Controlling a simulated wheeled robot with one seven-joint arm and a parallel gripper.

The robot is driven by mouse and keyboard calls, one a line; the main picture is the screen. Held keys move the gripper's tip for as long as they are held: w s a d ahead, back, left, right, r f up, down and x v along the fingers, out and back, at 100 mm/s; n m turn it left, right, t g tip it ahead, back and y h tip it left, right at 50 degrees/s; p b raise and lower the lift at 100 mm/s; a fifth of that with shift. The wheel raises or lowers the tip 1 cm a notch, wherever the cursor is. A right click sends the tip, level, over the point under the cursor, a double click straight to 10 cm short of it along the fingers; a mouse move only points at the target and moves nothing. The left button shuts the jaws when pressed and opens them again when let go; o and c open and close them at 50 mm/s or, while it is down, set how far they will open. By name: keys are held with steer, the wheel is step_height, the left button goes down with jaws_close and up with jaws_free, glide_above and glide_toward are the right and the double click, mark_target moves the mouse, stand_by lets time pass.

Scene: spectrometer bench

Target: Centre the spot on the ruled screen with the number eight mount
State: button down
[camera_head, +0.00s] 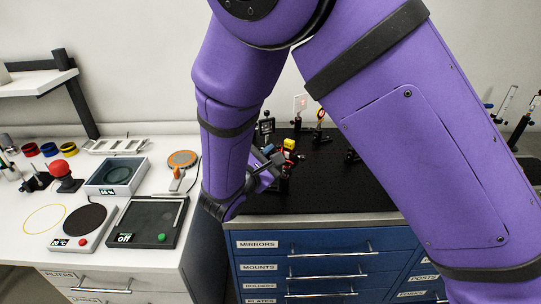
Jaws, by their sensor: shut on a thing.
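A small pale upright screen (301,103) stands at the back of the black bench, with a faint reddish spot on it; its ruling is too small to read. My gripper (276,167) is low at the bench's left side, partly hidden by my own wrist. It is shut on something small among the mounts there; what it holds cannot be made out. Beside it is a mount with a yellow part (289,144) and red and blue bits. A dark mount (266,126) stands behind. I cannot read a number eight on any mount.
The black bench top (330,190) is clear in front. My arm hides much of its right side. Other optics on posts (320,118) stand near the screen. The white bench at left holds a hotplate (80,222), a flat dark device (146,220) and a grey box (117,175).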

steer(key=n, duration=1.1)
steer(key=shift+n, duration=0.3)
stand_by(0.5)
steer(key=c, duration=1.1)
jaws_free()
steer(key=shift+o, duration=0.2)
steer(key=v, duration=1)
steer(key=shift+s+a, duration=0.2)
steer(key=shift+s, duration=0.15)
